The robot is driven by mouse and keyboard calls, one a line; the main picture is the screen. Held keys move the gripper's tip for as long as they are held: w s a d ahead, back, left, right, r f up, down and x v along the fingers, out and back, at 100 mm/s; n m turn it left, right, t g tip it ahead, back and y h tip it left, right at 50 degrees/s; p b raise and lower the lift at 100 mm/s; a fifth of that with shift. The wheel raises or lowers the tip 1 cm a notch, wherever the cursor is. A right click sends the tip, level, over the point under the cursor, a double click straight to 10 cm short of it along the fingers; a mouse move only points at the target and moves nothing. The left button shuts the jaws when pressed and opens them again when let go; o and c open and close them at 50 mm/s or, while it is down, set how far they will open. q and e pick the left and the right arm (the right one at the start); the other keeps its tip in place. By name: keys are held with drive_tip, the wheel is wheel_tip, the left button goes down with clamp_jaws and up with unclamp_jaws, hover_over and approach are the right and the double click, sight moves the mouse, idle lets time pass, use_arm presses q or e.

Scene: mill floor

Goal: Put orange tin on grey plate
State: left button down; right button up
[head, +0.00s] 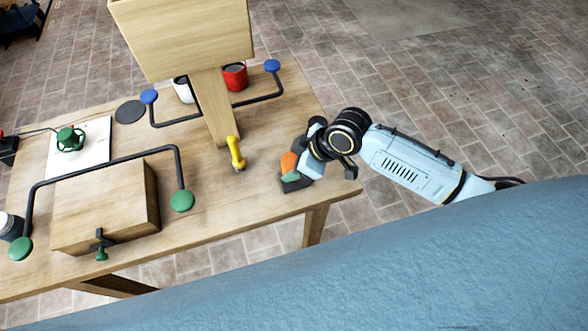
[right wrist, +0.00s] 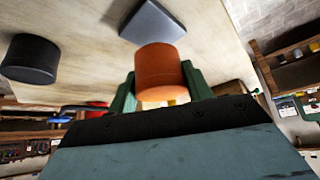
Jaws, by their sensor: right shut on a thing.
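The orange tin (head: 289,162) is near the right end of the wooden table in the head view. My right gripper (head: 292,175) is shut around it, and the arm reaches in from the right. In the right wrist view the orange tin (right wrist: 160,72) sits between the two green fingers of my gripper (right wrist: 158,88). I cannot tell whether the tin touches the table. A flat dark grey round plate (head: 130,111) lies on the table's back left part, well apart from the tin. My left gripper is not in view.
A yellow-handled tool (head: 236,152) and a wooden post (head: 213,108) stand between tin and plate. A rail with blue ends (head: 180,120), a red pot (head: 235,76) and a white pot (head: 183,90) are near. A wooden box (head: 105,205) under a green-ended rail fills the front left.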

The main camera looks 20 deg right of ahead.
drive_tip(key=shift+f, duration=1.55)
drive_tip(key=shift+f, duration=0.2)
drive_tip(key=o, duration=1)
drive_tip(key=shift+s+d+r, duration=0.1)
drive_tip(key=shift+d+r, duration=0.05)
drive_tip(key=shift+r, duration=0.35)
drive_tip(key=p+v, duration=0.1)
drive_tip(key=v, duration=1)
drive_tip(key=shift+s+r, duration=0.1)
